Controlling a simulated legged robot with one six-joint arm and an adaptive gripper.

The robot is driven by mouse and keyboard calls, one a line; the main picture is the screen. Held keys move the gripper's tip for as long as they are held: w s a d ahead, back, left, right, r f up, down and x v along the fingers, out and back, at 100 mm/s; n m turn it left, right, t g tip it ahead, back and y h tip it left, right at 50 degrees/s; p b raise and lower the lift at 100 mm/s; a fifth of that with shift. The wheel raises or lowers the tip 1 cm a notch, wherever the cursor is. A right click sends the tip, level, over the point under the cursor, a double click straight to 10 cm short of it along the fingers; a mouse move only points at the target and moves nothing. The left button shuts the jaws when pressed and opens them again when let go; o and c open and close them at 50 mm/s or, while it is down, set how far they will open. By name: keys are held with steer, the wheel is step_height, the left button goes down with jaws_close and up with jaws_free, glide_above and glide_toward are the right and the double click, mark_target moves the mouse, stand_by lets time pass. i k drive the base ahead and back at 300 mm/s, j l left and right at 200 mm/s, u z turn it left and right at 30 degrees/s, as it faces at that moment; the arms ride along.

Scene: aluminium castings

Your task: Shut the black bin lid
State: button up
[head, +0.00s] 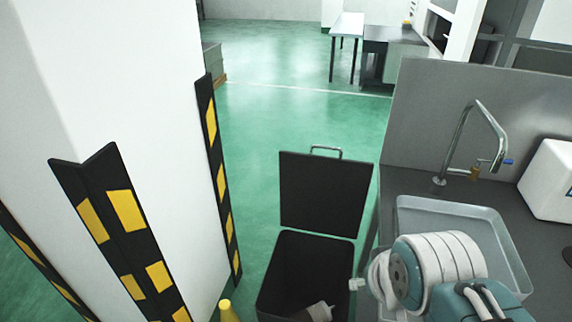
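The black bin (278,258) stands on the green floor at the bottom middle of the head view. Its front and lower part are cut off by the picture edge. The black lid (326,192) is open and stands up at the bin's far side, with a metal handle (326,149) on its top edge. My arm (445,262) is at the lower right, beside the bin and over the sink tray. I cannot make out any fingers, so whether my gripper is open or shut does not show.
A pale object (318,312) shows inside the bin, partly cut off. A white pillar (135,110) with black-and-yellow guards (128,210) stands left. A yellow cone-like thing (229,312) is by its foot. The grey sink counter (545,235) with a tap (462,140) is right. Green floor lies clear behind.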

mark_target(327, 195)
steer(key=k, duration=1.3)
steer(key=i+j+z, duration=0.1)
steer(key=z, duration=0.3)
steer(key=i+j+z, duration=0.2)
steer(key=z, duration=0.2)
steer(key=i+j+z, duration=0.15)
steer(key=z, duration=0.3)
steer(key=i+j, duration=0.1)
steer(key=j, duration=0.3)
steer(key=i+j+z, duration=0.1)
steer(key=j, duration=0.3)
steer(key=i+j, duration=0.15)
steer(key=j, duration=0.25)
steer(key=i+j+z, duration=0.1)
steer(key=j, duration=0.25)
